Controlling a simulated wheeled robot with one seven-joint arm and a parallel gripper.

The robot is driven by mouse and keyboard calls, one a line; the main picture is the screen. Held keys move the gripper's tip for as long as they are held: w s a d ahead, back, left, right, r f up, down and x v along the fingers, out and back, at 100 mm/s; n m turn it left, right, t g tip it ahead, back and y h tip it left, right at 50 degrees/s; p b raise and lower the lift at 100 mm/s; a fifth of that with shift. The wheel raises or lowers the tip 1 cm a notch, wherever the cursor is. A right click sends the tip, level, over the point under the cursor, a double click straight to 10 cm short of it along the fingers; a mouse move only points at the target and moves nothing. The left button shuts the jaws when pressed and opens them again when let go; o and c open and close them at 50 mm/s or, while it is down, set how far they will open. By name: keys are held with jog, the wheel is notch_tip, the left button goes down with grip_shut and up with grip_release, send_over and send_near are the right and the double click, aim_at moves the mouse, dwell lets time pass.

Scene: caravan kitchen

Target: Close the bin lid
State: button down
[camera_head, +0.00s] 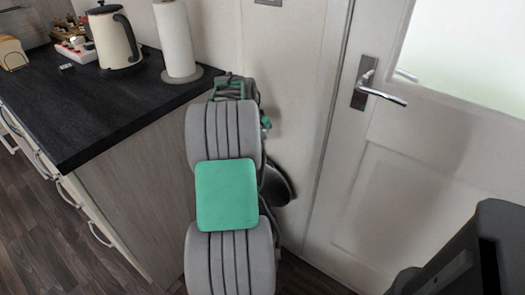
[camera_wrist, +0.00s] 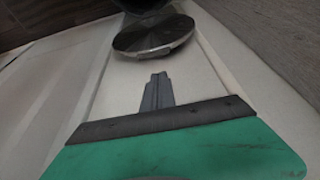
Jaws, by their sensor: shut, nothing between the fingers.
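The bin is mostly hidden behind my arm in the head view. A dark rounded part, which looks like its lid (camera_head: 280,186), shows just right of the arm, tilted against the pale wall. In the wrist view the round, shiny metal lid (camera_wrist: 152,36) is at the top centre, with a dark part of the bin (camera_wrist: 150,5) beyond it. My gripper (camera_wrist: 158,78) is shut and empty, its fingers pointing at the lid with a small gap showing in the picture. I cannot tell how far the lid stands open.
A dark counter (camera_head: 120,103) on the left holds a cream kettle (camera_head: 115,40) and a paper towel roll (camera_head: 175,38). A white door (camera_head: 425,150) with a metal handle (camera_head: 383,95) is on the right. The bin's corner between counter and door is narrow.

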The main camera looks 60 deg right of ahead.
jog(key=b+x, duration=0.1)
jog(key=x, duration=0.8)
jog(key=shift+f+b, duration=0.3)
